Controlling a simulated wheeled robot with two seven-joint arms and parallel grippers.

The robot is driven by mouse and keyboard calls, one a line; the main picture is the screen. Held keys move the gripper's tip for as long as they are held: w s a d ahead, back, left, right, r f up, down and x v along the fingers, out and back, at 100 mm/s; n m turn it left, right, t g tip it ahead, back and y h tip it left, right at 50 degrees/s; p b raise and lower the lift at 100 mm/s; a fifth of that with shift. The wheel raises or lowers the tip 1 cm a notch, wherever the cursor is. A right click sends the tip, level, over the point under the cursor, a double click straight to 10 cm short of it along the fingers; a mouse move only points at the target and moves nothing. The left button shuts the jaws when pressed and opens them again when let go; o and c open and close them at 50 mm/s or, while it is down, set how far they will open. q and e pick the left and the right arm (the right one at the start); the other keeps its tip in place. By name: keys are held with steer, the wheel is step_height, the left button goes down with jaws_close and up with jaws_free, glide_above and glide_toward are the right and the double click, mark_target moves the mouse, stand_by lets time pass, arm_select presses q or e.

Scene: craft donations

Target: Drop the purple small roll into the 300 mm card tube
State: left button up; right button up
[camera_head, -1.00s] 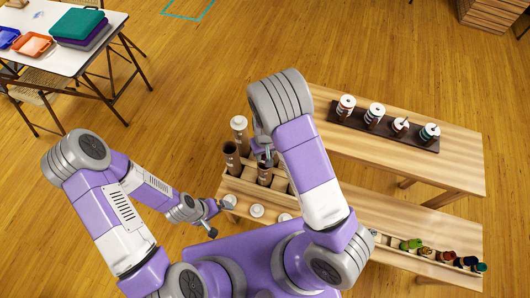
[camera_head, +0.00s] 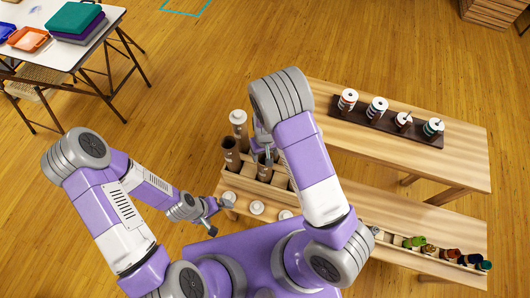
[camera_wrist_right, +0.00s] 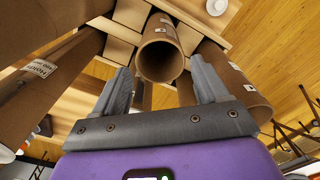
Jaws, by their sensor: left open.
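My right gripper (camera_wrist_right: 161,70) is open, with nothing seen between its fingers. It is over the group of card tubes; in the head view (camera_head: 263,150) my own arm partly hides it. One brown card tube (camera_wrist_right: 160,62) shows its open, dark mouth straight beyond the fingertips. Other brown tubes stand around it, one with a printed label (camera_wrist_right: 42,70). Which is the 300 mm tube I cannot read. I cannot make out the purple small roll; the tube's inside is dark. My left gripper (camera_head: 213,207) is open and empty near the low bench's left end.
A wooden rack (camera_head: 234,182) holds the tubes. White round lids (camera_head: 257,207) lie in front. A row of small coloured rolls (camera_head: 430,249) lies along the low bench at right. Several cans stand on a dark tray (camera_head: 387,123) on the higher table.

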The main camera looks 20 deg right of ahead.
arm_select(q)
steer(key=shift+r+p, duration=0.5)
arm_select(e)
step_height(320, 180, up, 8)
steer(key=shift+f, duration=0.2)
stand_by(0.4)
steer(key=s+d+f+m+y+b, duration=0.1)
steer(key=s+f+b, duration=0.1)
steer(key=s+f, duration=0.3)
steer(key=s+d+f+b, duration=0.1)
steer(key=s+f+b, duration=0.15)
steer(key=f, duration=0.55)
arm_select(q)
step_height(320, 180, down, 7)
steer(key=b, duration=0.2)
arm_select(e)
steer(key=s+a+f+m+y, duration=0.2)
steer(key=s+a+f+y, duration=0.1)
steer(key=s, duration=0.5)
step_height(320, 180, down, 2)
steer(key=shift+a+f+t, duration=0.2)
steer(key=shift+a+t, duration=0.1)
steer(key=shift+a, duration=0.4)
arm_select(q)
steer(key=shift+c, duration=0.3)
arm_select(e)
steer(key=shift+c, duration=0.3)
